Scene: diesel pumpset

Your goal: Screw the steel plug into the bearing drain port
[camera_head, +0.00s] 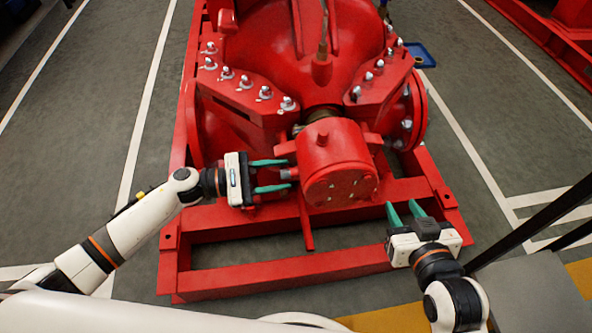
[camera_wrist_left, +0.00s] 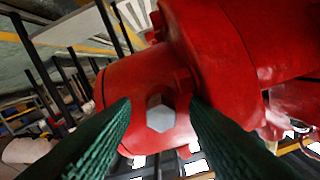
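The red bearing housing (camera_head: 340,165) sits at the front of the pump. The steel plug (camera_head: 286,174) shows as a small grey piece at the housing's left side. In the left wrist view its hexagonal head (camera_wrist_left: 160,117) stands out from a round red boss (camera_wrist_left: 135,90), where the drain port is hidden behind it. How deep the plug sits cannot be told. My left gripper (camera_head: 270,176) is open, its green fingers pointing right at the plug. The head lies between the fingertips, with visible gaps on both sides. My right gripper (camera_head: 403,210) is open and empty, right of the housing.
The red base frame (camera_head: 280,275) runs below and in front of the housing. Studded pump flanges (camera_head: 245,90) rise behind the left gripper. A blue tray (camera_head: 424,54) lies on the floor at the back right. The grey floor at left is clear.

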